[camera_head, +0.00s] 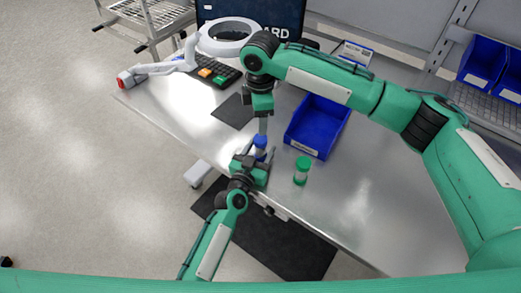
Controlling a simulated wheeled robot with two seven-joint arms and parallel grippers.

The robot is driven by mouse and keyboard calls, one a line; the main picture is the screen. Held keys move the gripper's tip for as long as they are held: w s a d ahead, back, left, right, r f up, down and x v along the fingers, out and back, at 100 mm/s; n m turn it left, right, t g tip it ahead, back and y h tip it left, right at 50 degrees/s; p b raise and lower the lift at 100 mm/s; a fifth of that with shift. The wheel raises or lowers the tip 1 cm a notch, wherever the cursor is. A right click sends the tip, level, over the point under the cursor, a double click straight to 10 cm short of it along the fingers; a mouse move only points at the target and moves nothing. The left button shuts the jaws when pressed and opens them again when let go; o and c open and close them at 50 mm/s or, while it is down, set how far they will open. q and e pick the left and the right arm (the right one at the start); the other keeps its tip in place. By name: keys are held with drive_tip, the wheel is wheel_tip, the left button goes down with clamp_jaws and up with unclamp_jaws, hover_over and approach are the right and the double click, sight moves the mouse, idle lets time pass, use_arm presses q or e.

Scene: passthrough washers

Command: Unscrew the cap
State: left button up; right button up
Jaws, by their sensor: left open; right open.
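A bottle with a blue cap (260,141) stands near the front edge of the metal table. My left gripper (262,158) is low at the table's front edge, open, with its fingers beside the blue-capped bottle. My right gripper (262,124) is pointing down from above, open, with its fingertips just over or at the blue cap. I cannot tell whether it touches the cap. The lower part of this bottle is largely hidden by my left gripper. A second bottle with a green cap (303,163) stands upright to the right, apart from both grippers.
A blue bin (318,126) lies behind the bottles. A dark mat (234,111) lies to the left of the bin. A scanner (160,69), a keypad (215,73) and a white ring lamp (226,36) stand farther back. The table's right side (375,190) is clear.

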use_arm(q)
drive_tip(key=shift+w+d, duration=0.1)
drive_tip(key=shift+w, duration=0.05)
clamp_jaws()
